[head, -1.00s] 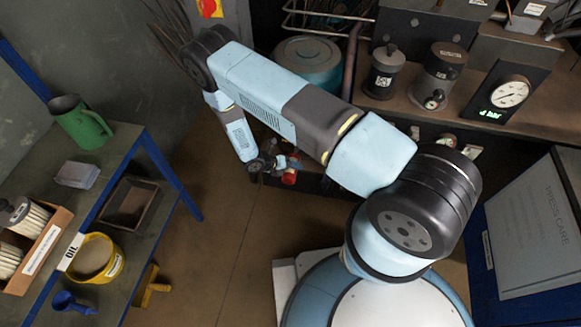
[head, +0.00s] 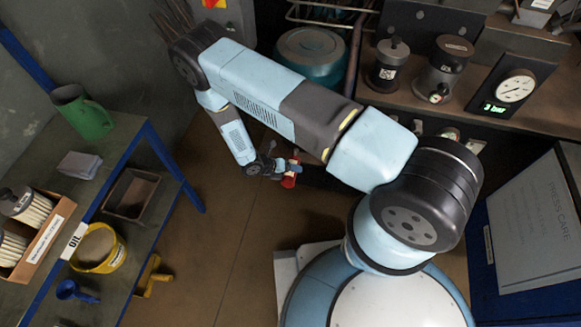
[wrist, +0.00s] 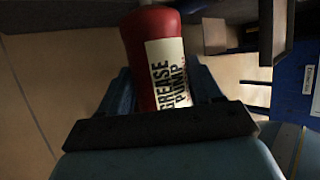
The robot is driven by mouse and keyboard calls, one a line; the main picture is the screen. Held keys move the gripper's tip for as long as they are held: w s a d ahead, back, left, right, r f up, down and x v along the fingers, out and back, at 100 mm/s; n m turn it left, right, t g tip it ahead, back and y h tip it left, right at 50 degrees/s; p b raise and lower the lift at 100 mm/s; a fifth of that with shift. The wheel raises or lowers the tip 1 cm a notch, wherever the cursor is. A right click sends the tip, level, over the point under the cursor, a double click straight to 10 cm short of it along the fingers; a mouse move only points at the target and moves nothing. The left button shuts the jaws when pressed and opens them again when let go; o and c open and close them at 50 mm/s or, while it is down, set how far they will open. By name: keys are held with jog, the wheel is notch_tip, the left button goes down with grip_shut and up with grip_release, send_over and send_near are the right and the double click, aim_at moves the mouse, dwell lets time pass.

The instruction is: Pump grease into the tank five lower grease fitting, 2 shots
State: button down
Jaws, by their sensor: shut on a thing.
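My gripper (wrist: 165,95) is shut on a red grease pump (wrist: 150,40), whose white label reads "GREASE PUMP" in the wrist view. The pump stands between the two fingers, and its far end is cut off by the top of that view. In the head view my gripper hangs low at the middle, and the red of the pump (head: 289,179) shows at its right, above the brown floor. A teal tank-like drum (head: 318,70) stands behind my arm, partly hidden. I cannot make out a tank-five label or a lower grease fitting in either view.
A shelf bench (head: 540,120) with dark canisters and a round gauge (head: 515,88) runs along the right back. A side table (head: 125,200) with jug, trays and yellow oil tub stands left. A blue-framed "PRESS CARE" board (head: 540,240) is at right. Floor between is open.

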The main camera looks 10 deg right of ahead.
aim_at(287, 180)
jog(key=shift+s+a, duration=0.25)
jog(key=shift+s, duration=0.4)
jog(key=shift+s+a, duration=0.2)
jog(key=shift+s, duration=0.5)
jog(key=shift+s+a, duration=0.25)
jog(key=shift+s, duration=0.4)
